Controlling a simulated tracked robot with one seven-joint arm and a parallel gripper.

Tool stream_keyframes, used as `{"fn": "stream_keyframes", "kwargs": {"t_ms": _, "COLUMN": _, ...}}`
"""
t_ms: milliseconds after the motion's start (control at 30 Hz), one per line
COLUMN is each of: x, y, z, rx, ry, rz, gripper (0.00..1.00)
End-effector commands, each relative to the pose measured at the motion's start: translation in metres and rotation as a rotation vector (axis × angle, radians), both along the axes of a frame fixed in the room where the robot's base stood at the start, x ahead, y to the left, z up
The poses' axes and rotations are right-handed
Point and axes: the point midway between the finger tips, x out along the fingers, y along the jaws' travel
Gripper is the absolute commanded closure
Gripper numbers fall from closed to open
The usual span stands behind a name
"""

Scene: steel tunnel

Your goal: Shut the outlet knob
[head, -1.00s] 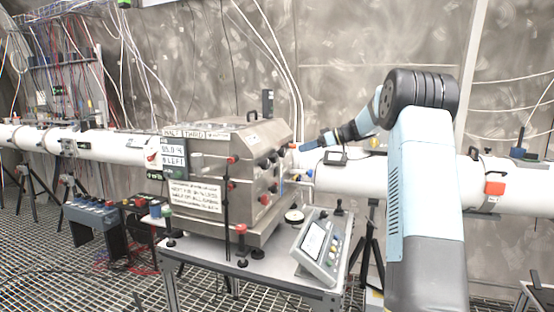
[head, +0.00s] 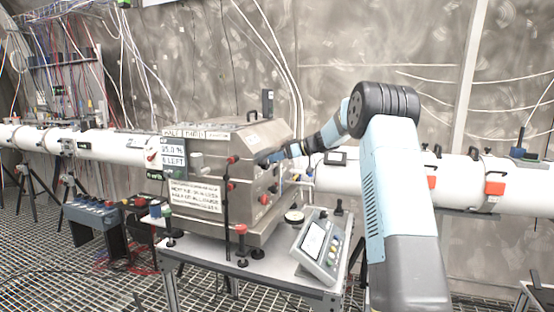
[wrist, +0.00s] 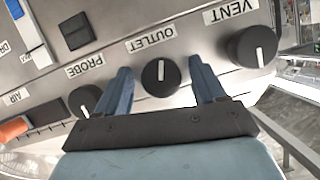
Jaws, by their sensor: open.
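The outlet knob is a round black knob (wrist: 161,77) with a white pointer line, under an upside-down OUTLET label (wrist: 152,40) in the wrist view. Its pointer runs nearly straight up and down in that view. My gripper (wrist: 160,82) is open, with one blue finger on each side of the outlet knob. I cannot tell whether the fingers touch it. In the head view my gripper (head: 268,157) is at the right face of the steel box (head: 225,150), and the arm hides part of that face.
The probe knob (wrist: 86,100) and the vent knob (wrist: 252,46) flank the outlet knob closely. An orange-tipped part (wrist: 13,129) sits by the AIR label. In the head view a control console (head: 318,247) stands on the table (head: 262,262) below the arm.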

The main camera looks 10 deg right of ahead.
Motion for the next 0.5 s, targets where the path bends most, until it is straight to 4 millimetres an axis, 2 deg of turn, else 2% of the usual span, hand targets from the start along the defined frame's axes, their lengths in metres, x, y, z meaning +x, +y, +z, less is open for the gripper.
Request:
{"fn": "stream_keyframes", "kwargs": {"t_ms": 267, "x": 0.0004, "y": 0.0005, "z": -0.0003, "rx": 0.000, "ry": 0.000, "rz": 0.000, "gripper": 0.32}}
{"fn": "stream_keyframes", "kwargs": {"t_ms": 500, "x": 0.0004, "y": 0.0004, "z": -0.0002, "rx": 0.000, "ry": 0.000, "rz": 0.000, "gripper": 0.55}}
